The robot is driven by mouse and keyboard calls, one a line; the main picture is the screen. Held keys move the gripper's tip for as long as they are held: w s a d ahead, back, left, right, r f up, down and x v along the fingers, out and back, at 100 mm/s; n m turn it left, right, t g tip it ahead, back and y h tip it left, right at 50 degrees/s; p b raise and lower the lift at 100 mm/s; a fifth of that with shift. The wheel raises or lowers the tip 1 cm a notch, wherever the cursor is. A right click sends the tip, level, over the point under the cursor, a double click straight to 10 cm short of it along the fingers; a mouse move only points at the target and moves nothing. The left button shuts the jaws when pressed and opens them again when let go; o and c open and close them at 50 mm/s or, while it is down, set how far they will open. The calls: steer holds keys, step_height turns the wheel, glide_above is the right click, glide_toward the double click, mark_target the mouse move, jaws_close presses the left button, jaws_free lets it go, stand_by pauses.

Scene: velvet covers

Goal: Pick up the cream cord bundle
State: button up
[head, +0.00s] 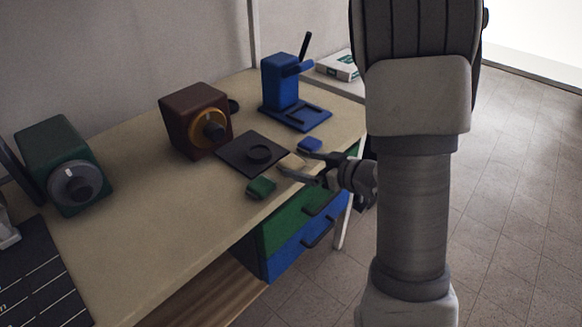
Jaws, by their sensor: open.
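The cream cord bundle (292,161) is a small pale lump on the tan desk top (167,216), at the right edge of a black square plate. My gripper (304,165) reaches in from the right near the desk's front edge. Its fingers are open and spread, with the tips close to the bundle. One finger shows in front of the bundle's near side. I cannot tell whether the fingers touch it or how high they are above the desk.
A green bundle (261,187) and a blue bundle (309,144) lie on either side. The black plate (240,148) is behind. A brown box (183,117), a blue stand (279,83) and a green box (53,143) stand further back. Drawers (301,237) are below.

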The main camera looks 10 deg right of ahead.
mark_target(289, 159)
steer(key=shift+b+x, duration=0.9)
steer(key=shift+x, duration=1.8)
steer(key=shift+r, duration=0.2)
steer(key=c, duration=1.1)
steer(key=shift+o, duration=0.2)
steer(key=shift+r, duration=0.15)
